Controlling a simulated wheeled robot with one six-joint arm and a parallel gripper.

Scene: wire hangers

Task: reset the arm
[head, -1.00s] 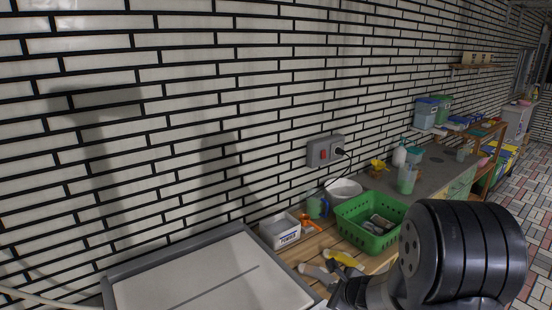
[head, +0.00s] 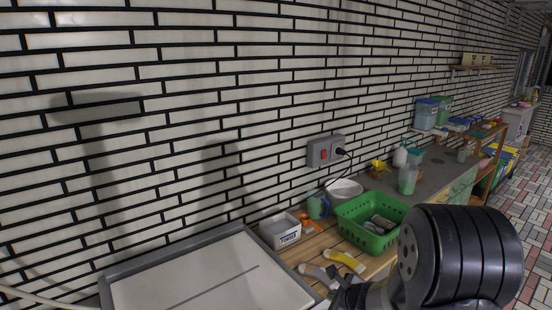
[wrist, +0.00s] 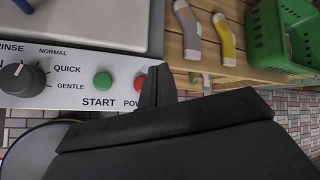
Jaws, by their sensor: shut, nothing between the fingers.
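My gripper (wrist: 157,86) shows in the wrist view as a dark finger pair, shut and empty. It is in front of the white control panel (wrist: 62,88) of a washing machine, and its tip overlaps the red power button (wrist: 141,82) in the picture. I cannot tell whether it touches the panel. A green start button (wrist: 103,81) and a dark dial (wrist: 20,76) are to its left. In the head view the black links of my arm fill the lower right, and the fingers cannot be made out there.
The washing machine's pale lid (head: 205,275) is at the lower left. On the wooden counter beside it are a grey sock (head: 318,274), a yellow sock (head: 345,261), a white box (head: 280,231) and a green basket (head: 372,237). A white brick wall stands behind.

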